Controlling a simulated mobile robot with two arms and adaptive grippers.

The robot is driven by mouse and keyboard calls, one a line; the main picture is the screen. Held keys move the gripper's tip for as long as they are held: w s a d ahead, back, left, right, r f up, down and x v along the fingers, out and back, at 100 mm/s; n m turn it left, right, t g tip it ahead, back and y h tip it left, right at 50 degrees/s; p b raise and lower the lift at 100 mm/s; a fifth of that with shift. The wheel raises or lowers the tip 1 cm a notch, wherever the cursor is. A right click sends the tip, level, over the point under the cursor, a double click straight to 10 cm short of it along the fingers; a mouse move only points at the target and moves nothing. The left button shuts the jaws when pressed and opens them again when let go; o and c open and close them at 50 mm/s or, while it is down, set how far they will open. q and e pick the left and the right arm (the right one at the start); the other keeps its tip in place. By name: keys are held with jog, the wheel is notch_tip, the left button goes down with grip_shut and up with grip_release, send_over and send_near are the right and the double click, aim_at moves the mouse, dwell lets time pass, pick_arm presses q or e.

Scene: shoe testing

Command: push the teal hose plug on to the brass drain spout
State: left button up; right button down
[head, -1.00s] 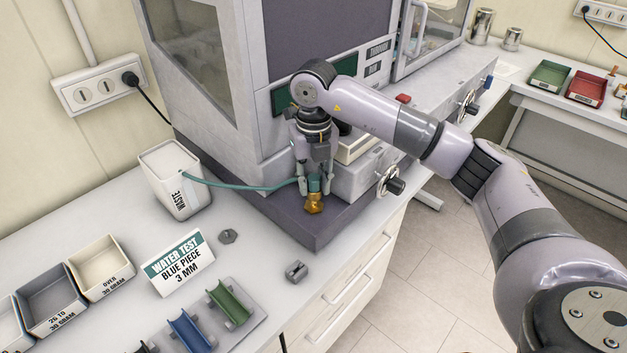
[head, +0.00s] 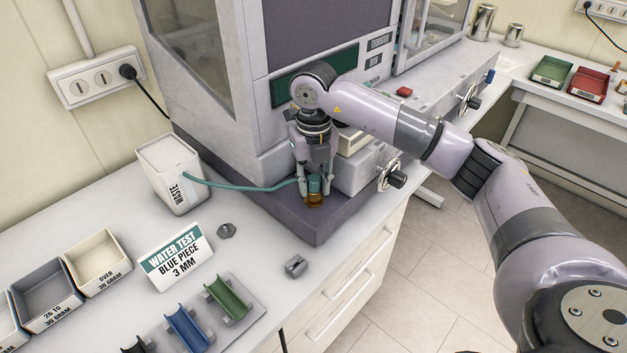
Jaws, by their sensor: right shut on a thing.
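The teal hose plug (head: 314,184) is between the fingers of my right gripper (head: 315,188), at the front of the grey machine. The gripper points down and is shut on the plug. The brass drain spout (head: 314,201) shows just below the plug, low on the machine's dark base. Plug and spout meet in the picture, but how far the plug covers the spout is too small to tell. The teal hose (head: 240,187) runs left from the plug to the white waste container (head: 166,160). My left gripper is not in view.
A grey machine (head: 226,130) stands close behind my right gripper, with a hand wheel (head: 390,175) to its right. A water test sign (head: 175,256), open trays (head: 97,262) and a rack with coloured channels (head: 250,315) stand on the counter at left.

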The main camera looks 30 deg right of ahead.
aim_at(314, 178)
jog(key=shift+f, duration=0.35)
jog(key=c, duration=1.2)
grip_release()
notch_tip(314, 178, up, 12)
